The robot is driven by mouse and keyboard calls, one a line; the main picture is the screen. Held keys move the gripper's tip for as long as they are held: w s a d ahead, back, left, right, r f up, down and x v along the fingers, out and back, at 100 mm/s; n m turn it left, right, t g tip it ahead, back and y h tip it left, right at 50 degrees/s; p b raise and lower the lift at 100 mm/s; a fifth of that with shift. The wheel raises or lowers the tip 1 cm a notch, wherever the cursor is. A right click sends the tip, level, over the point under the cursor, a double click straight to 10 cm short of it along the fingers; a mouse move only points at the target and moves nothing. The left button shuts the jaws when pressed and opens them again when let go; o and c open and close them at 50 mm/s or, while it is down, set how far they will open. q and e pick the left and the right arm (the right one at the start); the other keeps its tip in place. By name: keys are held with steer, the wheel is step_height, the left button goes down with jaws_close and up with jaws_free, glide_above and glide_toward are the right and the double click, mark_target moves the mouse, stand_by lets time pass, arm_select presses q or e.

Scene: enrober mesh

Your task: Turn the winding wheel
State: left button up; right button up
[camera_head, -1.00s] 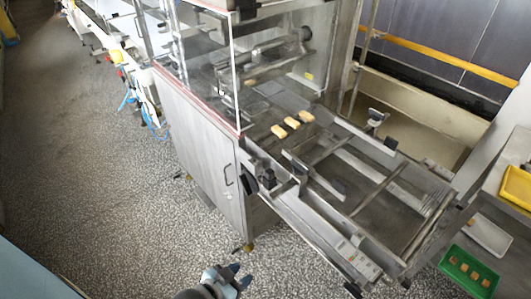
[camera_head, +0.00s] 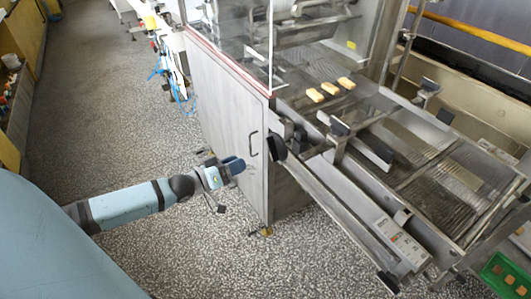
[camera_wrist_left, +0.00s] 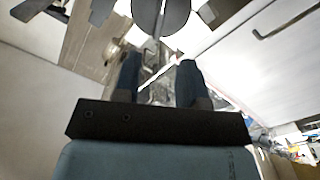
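The winding wheel is the dark round disc (camera_head: 277,147) on the near side of the steel machine, at the corner beside the cabinet door. In the left wrist view a dark disc (camera_wrist_left: 162,14), which looks like this wheel, is at the top centre, beyond the fingertips. My left gripper (camera_head: 236,166) is left of the wheel and apart from it, in front of the cabinet door. In the left wrist view its two dark fingers (camera_wrist_left: 160,72) stand apart with nothing between them. My right gripper is not in view.
The cabinet door (camera_head: 229,120) has a dark bar handle (camera_head: 253,144) close to my left gripper. A long steel conveyor frame (camera_head: 340,215) runs toward the lower right. Several biscuit-coloured pieces (camera_head: 330,88) lie on the mesh. The speckled floor (camera_head: 120,110) is clear to the left.

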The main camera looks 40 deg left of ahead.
mark_target(280, 146)
arm_select(q)
steer(key=x, duration=1)
steer(key=shift+w, duration=0.1)
steer(key=shift+c, duration=0.2)
jaws_close()
